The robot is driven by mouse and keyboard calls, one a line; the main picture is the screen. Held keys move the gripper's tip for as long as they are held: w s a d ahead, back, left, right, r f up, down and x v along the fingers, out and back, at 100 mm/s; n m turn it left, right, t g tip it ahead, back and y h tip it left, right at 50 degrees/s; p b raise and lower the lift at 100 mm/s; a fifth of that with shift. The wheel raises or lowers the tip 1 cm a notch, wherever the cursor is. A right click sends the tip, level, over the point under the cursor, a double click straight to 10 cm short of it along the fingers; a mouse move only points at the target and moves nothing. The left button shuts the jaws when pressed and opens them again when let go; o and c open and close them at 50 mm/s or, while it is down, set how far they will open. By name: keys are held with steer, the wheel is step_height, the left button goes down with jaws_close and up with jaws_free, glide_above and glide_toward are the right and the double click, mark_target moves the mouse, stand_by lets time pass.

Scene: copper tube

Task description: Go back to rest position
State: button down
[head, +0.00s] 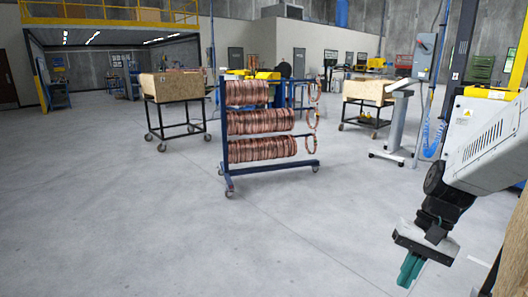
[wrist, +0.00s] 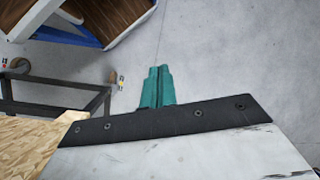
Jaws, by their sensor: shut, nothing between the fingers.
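My gripper (head: 410,270) hangs at the lower right of the head view, pointing down over bare floor. Its green fingers are together and hold nothing. They also show in the wrist view (wrist: 157,85), at the centre, above the grey floor. A blue wheeled rack (head: 223,125) stands at the middle of the head view, well away from my gripper. Copper tube coils (head: 262,122) hang on it in three rows, and a few single coils hang at its right end.
Wooden boxes on black wheeled carts stand behind the rack, one at the left (head: 172,86) and one at the right (head: 367,92). A grey pedestal (head: 397,120) stands right of centre. In the wrist view, a dark cart frame (wrist: 55,95) is at the left. The front floor is clear.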

steer(key=s+a+r+n+t+h, duration=0.3)
steer(key=s+r, duration=0.8)
steer(key=s, duration=0.4)
steer(key=shift+s+n+t+h, duration=0.2)
steer(key=shift+n+t+h, duration=0.25)
steer(key=shift+n, duration=0.45)
steer(key=shift+r, duration=0.1)
